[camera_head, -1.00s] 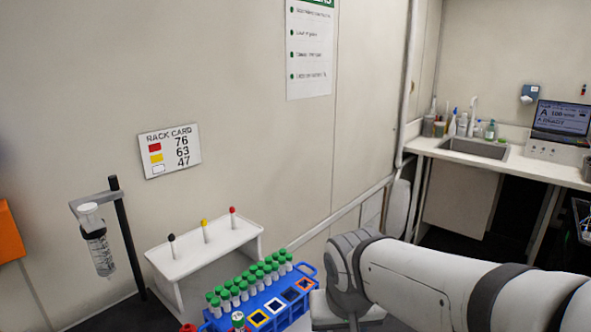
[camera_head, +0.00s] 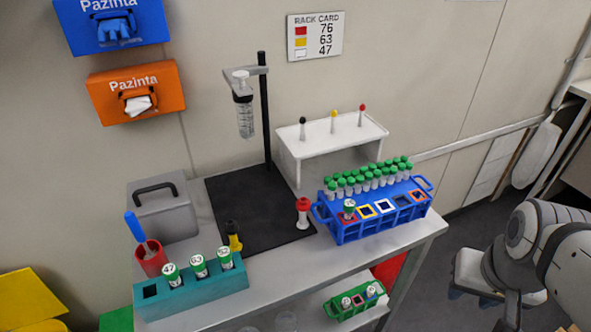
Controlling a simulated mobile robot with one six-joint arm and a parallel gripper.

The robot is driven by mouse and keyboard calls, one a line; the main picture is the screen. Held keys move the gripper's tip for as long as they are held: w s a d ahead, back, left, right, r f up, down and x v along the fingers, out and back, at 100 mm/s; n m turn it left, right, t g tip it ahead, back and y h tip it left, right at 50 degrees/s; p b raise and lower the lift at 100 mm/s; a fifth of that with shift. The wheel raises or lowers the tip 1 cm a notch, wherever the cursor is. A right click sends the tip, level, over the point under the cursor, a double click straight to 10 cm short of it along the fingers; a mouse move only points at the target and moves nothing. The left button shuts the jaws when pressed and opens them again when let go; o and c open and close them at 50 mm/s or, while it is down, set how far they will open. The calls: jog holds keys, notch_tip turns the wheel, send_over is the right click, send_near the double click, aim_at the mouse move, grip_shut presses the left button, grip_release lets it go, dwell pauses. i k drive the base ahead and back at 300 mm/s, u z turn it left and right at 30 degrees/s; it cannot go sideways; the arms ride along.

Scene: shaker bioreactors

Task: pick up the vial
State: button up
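Several vials are in view, and I cannot tell which one the task means. Three green-capped vials with white number labels stand in a teal rack (camera_head: 205,292) at the front left; the left one (camera_head: 172,275) reads 47, the middle one (camera_head: 199,265) looks like 63. A single labelled vial (camera_head: 349,208) stands in the front row of the blue rack (camera_head: 352,229), before rows of green-capped vials (camera_head: 370,178). My grey arm is at the lower right, apart from all racks. My gripper (camera_head: 482,285) seems to hang at its end; its fingers are unclear.
A small green rack (camera_head: 355,304) with vials sits on the lower shelf. A white stand (camera_head: 338,138) holds three coloured-tip pieces. A black pole stand (camera_head: 265,110), grey box (camera_head: 162,210), red cup (camera_head: 150,259) and red-capped piece (camera_head: 303,212) share the bench. The black mat (camera_head: 255,205) is mostly bare.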

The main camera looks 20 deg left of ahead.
aim_at(198, 263)
jog(key=u, duration=0.1)
jog(key=k, duration=1.4)
jog(key=u, duration=0.9)
jog(key=i, duration=1.05)
